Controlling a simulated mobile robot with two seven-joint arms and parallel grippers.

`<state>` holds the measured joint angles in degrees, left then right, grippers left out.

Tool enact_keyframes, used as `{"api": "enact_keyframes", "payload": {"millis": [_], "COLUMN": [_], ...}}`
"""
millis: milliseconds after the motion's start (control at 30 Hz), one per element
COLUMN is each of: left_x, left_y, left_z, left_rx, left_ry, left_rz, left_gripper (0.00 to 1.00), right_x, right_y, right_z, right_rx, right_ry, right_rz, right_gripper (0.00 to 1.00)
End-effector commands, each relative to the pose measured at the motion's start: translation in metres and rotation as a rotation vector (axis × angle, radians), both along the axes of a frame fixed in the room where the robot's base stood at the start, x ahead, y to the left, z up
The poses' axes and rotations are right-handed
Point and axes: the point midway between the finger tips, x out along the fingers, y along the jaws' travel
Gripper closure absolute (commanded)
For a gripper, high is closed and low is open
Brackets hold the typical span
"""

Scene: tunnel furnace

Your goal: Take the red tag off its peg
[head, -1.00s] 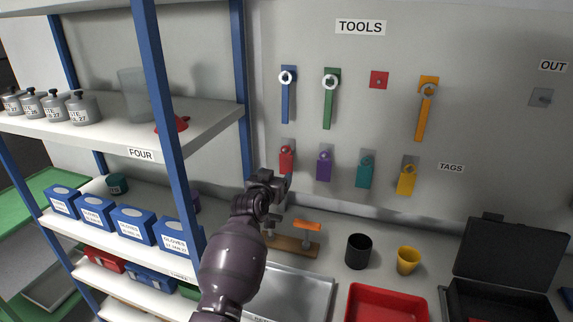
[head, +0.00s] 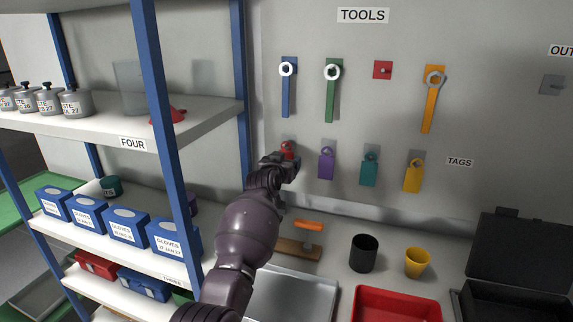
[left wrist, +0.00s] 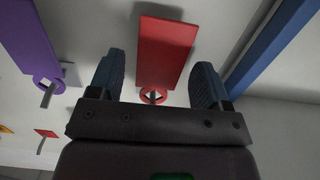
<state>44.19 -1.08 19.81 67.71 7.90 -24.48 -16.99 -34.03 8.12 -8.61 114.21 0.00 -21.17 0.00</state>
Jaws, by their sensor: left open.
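The red tag (head: 287,148) hangs on its peg at the left end of the tag row, partly hidden by my gripper. In the left wrist view the red tag (left wrist: 165,52) shows as a flat red plate with a round hole around its peg (left wrist: 153,97). My left gripper (head: 281,159) is at the tag. In the left wrist view its open fingers (left wrist: 157,84) stand on either side of the tag's ring end, with a gap on each side. I cannot tell how far the fingertips are from the board. My right gripper is not in view.
The purple tag (head: 326,163) hangs just right of the red one, then teal (head: 370,168) and yellow (head: 414,174) tags. A blue shelf post (head: 240,70) stands close on the left. Wrenches hang above. Below are a black cup (head: 364,254) and a red tray (head: 396,292).

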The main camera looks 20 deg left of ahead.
Motion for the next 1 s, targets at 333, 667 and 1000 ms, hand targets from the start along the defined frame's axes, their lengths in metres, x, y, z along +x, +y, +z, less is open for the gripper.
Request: {"api": "enact_keyframes", "payload": {"millis": [333,667,1000], "left_x": [0.002,0.001,0.001], "left_y": [0.000,0.000,0.000], "left_z": [0.000,0.000,0.001], "left_rx": [0.000,0.000,0.000], "left_ry": [0.000,0.001,0.000], "left_rz": [0.000,0.000,0.000], "left_gripper": [0.31,0.56,0.70], "right_x": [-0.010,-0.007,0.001], "right_y": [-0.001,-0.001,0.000], "right_z": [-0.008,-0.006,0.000], "right_rx": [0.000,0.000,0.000], "right_ry": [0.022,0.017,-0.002], "right_rz": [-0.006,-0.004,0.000], "right_gripper": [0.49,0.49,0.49]}}
